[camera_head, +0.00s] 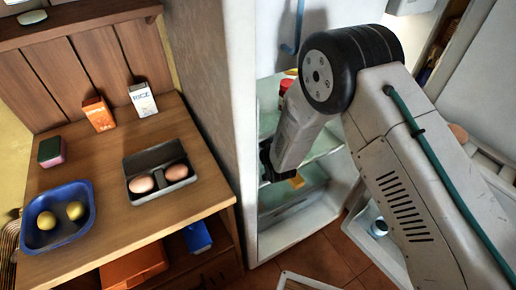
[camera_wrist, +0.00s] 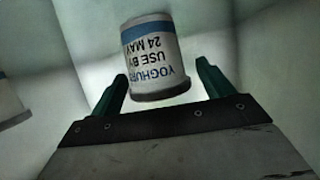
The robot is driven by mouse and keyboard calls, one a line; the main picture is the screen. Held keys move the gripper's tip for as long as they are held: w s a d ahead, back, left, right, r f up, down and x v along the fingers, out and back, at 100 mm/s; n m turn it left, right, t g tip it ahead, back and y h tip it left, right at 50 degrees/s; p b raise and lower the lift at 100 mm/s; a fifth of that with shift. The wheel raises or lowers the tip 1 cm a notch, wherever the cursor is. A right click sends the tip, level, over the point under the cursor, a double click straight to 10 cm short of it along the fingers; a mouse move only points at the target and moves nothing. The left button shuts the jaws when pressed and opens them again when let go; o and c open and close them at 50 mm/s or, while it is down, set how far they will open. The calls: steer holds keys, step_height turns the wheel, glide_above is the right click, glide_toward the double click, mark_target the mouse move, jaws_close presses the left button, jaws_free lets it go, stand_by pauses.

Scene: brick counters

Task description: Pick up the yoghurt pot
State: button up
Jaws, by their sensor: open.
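The yoghurt pot (camera_wrist: 155,62) shows in the wrist view. It is white with a blue band and the words "YOGHURT USE BY 24 MAY", which appear upside down. My gripper (camera_wrist: 160,85) is open, with one green finger to each side of the pot's lower part in the picture. I cannot tell whether either finger touches the pot. In the head view my gripper (camera_head: 268,160) reaches into the open fridge (camera_head: 290,215), mostly hidden behind my arm. The pot cannot be made out in the head view.
Another pale container (camera_wrist: 8,100) stands at the wrist view's left edge. Inside the fridge are a glass shelf (camera_head: 318,146) and a yellow item (camera_head: 296,181). The open door side holds more items at right. A wooden counter (camera_head: 110,185) stands left, carrying a blue bowl (camera_head: 40,240) and egg box (camera_head: 150,158).

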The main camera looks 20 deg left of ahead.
steer(key=c, duration=1.1)
steer(key=shift+r, duration=0.15)
steer(key=shift+r, duration=0.25)
step_height(320, 180, up, 3)
steer(key=shift+w+r, duration=0.1)
steer(key=s+d, duration=0.9)
steer(key=s, duration=0.3)
steer(key=w+a, duration=0.3)
steer(key=w, duration=0.1)
steer(key=w+a, duration=0.4)
steer(key=w, duration=0.1)
steer(key=w+a, duration=0.4)
steer(key=w, duration=0.1)
steer(key=shift+a, duration=0.1)
steer(key=shift+f, duration=1.85)
